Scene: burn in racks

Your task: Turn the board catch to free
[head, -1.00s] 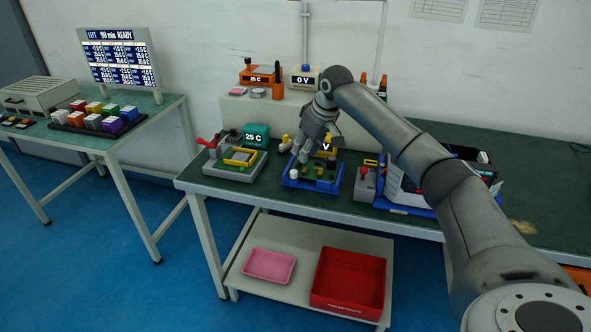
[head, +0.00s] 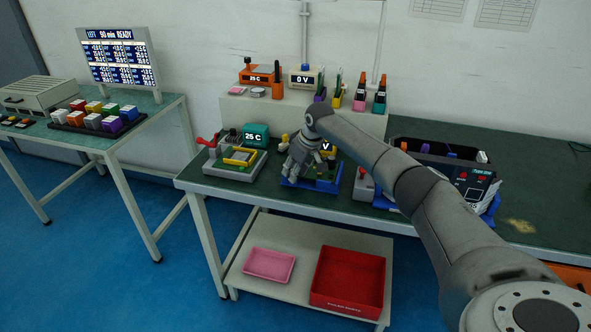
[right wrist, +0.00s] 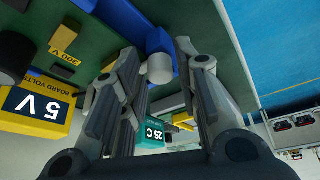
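The board catch looks to be the white round knob (right wrist: 160,68) on a blue block of the blue board fixture (head: 320,186). In the head view my right gripper (head: 291,179) hangs over the fixture's left end and hides the knob. In the right wrist view my right gripper (right wrist: 151,58) is open, with the white knob between its spread fingertips. Both fingers look apart from the knob, though contact is hard to judge. A green board (head: 326,174) sits in the fixture, partly hidden by the gripper. My left gripper is not in view.
A grey fixture with a red lever (head: 208,141) stands left of the blue one. A yellow meter reading 5 V (right wrist: 38,108) stands close to my right gripper. A grey box with a red button (head: 364,184) and a dark rack (head: 470,180) stand to the right.

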